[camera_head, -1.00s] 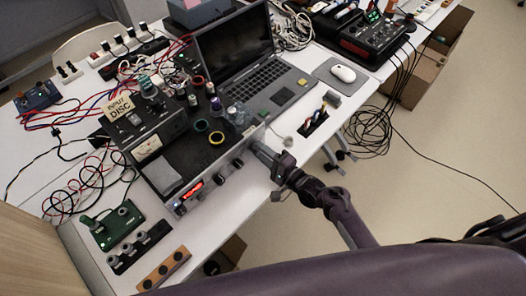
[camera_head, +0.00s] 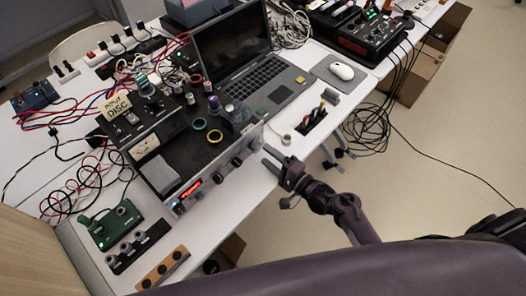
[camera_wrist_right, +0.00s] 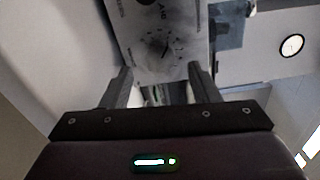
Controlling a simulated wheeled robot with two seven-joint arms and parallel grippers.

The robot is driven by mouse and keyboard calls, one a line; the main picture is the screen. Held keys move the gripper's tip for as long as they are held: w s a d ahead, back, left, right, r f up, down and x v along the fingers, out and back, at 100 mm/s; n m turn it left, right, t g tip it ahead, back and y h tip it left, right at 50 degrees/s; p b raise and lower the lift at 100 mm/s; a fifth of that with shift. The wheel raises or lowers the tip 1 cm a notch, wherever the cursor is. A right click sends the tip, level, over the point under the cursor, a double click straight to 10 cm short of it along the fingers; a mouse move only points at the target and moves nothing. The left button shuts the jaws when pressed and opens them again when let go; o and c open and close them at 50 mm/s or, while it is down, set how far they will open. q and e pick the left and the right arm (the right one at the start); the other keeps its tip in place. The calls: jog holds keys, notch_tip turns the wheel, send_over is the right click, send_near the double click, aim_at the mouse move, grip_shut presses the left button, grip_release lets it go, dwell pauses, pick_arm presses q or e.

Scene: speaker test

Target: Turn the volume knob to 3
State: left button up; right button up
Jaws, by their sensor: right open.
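The amplifier (camera_head: 205,178) stands near the table's front edge, its silver front panel facing me, with dark knobs (camera_head: 237,161) and a red lit display. Which knob is the volume one is too small to read in the head view. My right gripper (camera_head: 270,157) is open and empty, just in front of the panel's right end and apart from it. In the right wrist view, a round dial (camera_wrist_right: 157,45) with tick marks lies beyond the open fingers (camera_wrist_right: 158,82). Its pointer and numbers are too blurred to read. My left gripper is out of view.
A laptop (camera_head: 258,80) stands behind the amplifier. Coloured rings and small parts lie on its top. A tape roll (camera_head: 286,139) and a tool holder (camera_head: 313,118) are right of the gripper. A green box (camera_head: 117,225) is at left.

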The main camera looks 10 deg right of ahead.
jog(key=v, duration=0.4)
jog(key=shift+s, duration=0.1)
dwell(0.4)
